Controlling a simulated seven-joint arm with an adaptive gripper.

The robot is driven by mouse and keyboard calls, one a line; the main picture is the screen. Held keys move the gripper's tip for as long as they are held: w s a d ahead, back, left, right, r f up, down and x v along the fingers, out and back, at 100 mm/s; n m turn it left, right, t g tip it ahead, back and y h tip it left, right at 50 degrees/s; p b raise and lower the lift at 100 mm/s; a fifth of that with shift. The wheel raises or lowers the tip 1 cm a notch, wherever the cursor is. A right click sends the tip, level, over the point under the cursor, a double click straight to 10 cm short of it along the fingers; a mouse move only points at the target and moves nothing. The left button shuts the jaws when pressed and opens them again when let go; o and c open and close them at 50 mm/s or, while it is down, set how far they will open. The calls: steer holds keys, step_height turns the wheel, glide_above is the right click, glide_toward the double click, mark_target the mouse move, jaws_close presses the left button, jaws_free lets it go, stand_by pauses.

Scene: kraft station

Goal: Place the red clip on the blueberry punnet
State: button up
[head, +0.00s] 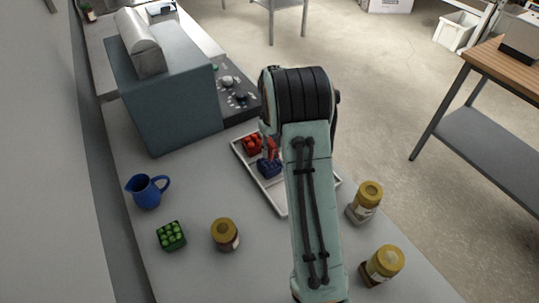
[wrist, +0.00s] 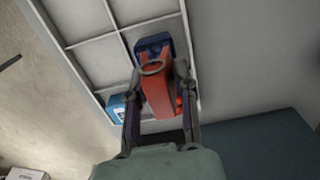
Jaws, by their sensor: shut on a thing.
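The red clip (wrist: 158,96) is held between the two fingers of my gripper (wrist: 158,76), which is shut on it. In the head view the clip (head: 272,149) shows beside my arm, above the tray. The dark blue blueberry punnet (head: 269,169) stands in the tray, just below the clip in the picture. In the wrist view the punnet (wrist: 152,43) lies beyond the clip's far end, which overlaps it. I cannot tell whether they touch. Part of the punnet is hidden by the clip.
The white divided tray (head: 276,201) also holds a red punnet (head: 251,145). A light-blue item (wrist: 116,107) shows there in the wrist view. A green punnet (head: 171,236), blue jug (head: 147,191) and several yellow-lidded jars (head: 225,235) stand around. A grey-blue machine (head: 180,105) rises behind.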

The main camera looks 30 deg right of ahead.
mark_target(269, 162)
steer(key=w+f, duration=0.1)
steer(key=w+d+f, duration=0.1)
steer(key=f, duration=0.1)
steer(key=shift+w+d+f, duration=0.1)
steer(key=shift+w+f, duration=0.2)
steer(key=shift+w, duration=0.1)
steer(key=shift+w+f, duration=0.1)
steer(key=shift+f, duration=1.55)
steer(key=shift+f, duration=0.1)
steer(key=o, duration=0.9)
steer(key=shift+c, duration=0.2)
